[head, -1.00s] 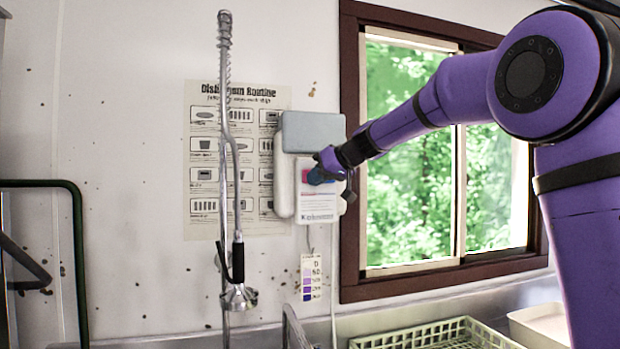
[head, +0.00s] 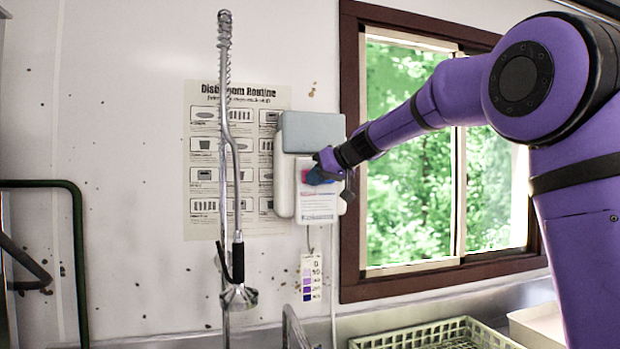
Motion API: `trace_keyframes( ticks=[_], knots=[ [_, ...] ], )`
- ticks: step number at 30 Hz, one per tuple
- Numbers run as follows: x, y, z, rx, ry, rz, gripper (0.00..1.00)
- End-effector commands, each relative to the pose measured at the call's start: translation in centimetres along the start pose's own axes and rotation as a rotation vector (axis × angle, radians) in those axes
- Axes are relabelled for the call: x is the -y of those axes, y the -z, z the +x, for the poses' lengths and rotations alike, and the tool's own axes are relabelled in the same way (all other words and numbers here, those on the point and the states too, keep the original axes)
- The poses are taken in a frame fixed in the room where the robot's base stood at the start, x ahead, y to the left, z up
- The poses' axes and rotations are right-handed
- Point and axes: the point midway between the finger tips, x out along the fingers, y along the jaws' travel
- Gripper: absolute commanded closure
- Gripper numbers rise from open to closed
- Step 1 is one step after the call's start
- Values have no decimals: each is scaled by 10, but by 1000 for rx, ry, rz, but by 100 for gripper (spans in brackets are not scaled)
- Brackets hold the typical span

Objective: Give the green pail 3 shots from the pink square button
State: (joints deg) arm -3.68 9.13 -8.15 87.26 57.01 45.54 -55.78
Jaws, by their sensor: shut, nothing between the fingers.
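A wall dispenser (head: 312,133) with a grey top and white body hangs between the poster and the window. A pink patch (head: 305,176) shows on its front, mostly covered by my gripper, so its square outline cannot be made out. My gripper (head: 314,178) is shut and empty, with its tips at the dispenser front, over or against the pink patch. Whether the tips touch or press it cannot be told. The green pail is not visible in this view.
A spray hose with a metal head (head: 238,297) hangs left of the dispenser. A pale green rack (head: 400,341) and a white bin (head: 540,325) stand below the window (head: 430,180). A dark green rail (head: 78,260) is at the left.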

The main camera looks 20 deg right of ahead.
Motion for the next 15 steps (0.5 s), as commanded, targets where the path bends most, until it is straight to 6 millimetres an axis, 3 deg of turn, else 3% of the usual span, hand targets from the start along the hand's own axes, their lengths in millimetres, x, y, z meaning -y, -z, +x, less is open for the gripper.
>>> trace_keyframes(
  ticks=[15],
  knots=[
    [-3,3,4,-1,0,0,100]
  ],
)
